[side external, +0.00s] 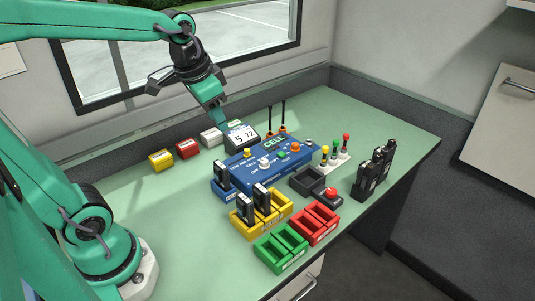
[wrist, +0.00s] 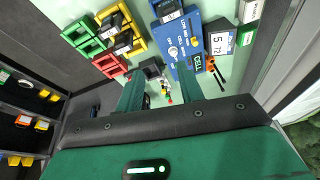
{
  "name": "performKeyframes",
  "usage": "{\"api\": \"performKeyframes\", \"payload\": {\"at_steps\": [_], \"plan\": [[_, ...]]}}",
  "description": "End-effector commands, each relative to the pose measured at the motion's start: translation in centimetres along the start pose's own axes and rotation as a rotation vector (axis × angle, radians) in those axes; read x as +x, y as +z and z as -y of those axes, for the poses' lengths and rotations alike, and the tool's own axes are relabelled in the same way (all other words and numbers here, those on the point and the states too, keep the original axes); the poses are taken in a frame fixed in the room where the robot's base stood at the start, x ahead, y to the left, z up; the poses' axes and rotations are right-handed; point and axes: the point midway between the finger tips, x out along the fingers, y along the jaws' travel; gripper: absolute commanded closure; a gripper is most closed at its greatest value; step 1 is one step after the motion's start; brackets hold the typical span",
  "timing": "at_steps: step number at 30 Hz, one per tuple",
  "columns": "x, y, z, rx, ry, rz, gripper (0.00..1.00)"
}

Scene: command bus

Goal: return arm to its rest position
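My arm is raised over the back of the green table (side external: 150,205), near the window. My gripper (side external: 218,110) hangs above and behind the blue console marked CELL (side external: 265,165), by the display reading "5 72" (side external: 242,136). In the wrist view my gripper (wrist: 158,74) has its two green fingers well apart, with nothing held between them. The console (wrist: 187,48) and the display (wrist: 220,42) lie beyond the fingers there.
Black handsets stand in the blue rack (side external: 222,190) and yellow rack (side external: 270,213); others (side external: 372,175) stand at the right. Green (side external: 280,250) and red (side external: 314,226) racks look empty. Small levers (side external: 335,152) stand behind a dark tray (side external: 306,182). The table's left part is clear.

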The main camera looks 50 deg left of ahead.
Motion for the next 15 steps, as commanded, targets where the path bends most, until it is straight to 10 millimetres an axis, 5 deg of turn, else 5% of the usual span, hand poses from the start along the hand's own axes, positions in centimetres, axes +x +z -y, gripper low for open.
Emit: {"api": "performKeyframes", "payload": {"at_steps": [15], "plan": [[-1.8,6.7,-3.5,-0.139,0.005,-0.167,0.62]]}}
